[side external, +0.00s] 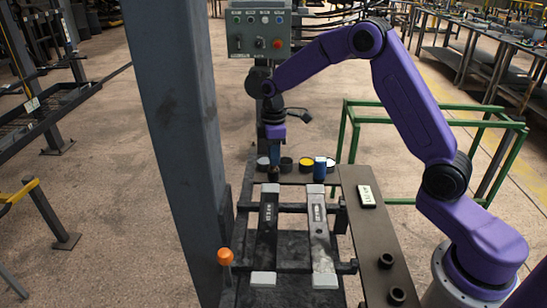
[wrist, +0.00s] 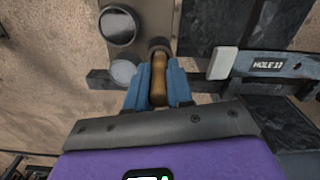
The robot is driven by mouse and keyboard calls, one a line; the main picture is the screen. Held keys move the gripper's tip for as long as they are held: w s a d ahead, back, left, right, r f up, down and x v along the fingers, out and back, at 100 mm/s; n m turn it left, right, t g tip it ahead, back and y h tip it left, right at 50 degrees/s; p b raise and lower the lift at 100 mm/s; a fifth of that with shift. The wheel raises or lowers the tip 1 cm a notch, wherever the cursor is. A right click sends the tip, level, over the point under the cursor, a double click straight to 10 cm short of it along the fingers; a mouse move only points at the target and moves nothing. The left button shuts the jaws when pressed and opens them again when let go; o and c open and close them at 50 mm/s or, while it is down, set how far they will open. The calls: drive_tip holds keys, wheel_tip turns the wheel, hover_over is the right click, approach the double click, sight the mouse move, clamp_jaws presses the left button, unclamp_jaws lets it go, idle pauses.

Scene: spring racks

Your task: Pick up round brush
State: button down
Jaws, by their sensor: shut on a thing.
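The round brush has a brown wooden handle (wrist: 158,80), upright between the two blue fingers of my gripper (wrist: 159,72) in the wrist view. The fingers are shut on the handle. In the side view my gripper (side external: 274,158) points down at the far end of the bench, beside the row of small cups. The brush there is small and dark, mostly hidden by the fingers. I cannot tell whether its lower end touches the bench.
Small cups stand close by, one with yellow contents (side external: 306,163); a blue can (side external: 320,168) is right of them. Two flat spring bars (side external: 267,228) (side external: 320,240) lie across the rack. A grey post (side external: 180,120) rises at left. Black rings (side external: 397,295) sit at front right.

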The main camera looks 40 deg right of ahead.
wheel_tip(320, 180, up, 2)
drive_tip(key=shift+r, duration=0.2)
drive_tip(key=s+r, duration=0.9)
drive_tip(key=s, duration=0.5)
drive_tip(key=shift+d+r, duration=0.25)
drive_tip(key=shift+r, duration=0.05)
idle(1.0)
hover_over(286, 162)
drive_tip(key=shift+w+d+f, duration=0.1)
drive_tip(key=shift+w+f, duration=0.05)
drive_tip(key=shift+f, duration=4.6)
drive_tip(key=shift+f, duration=0.6)
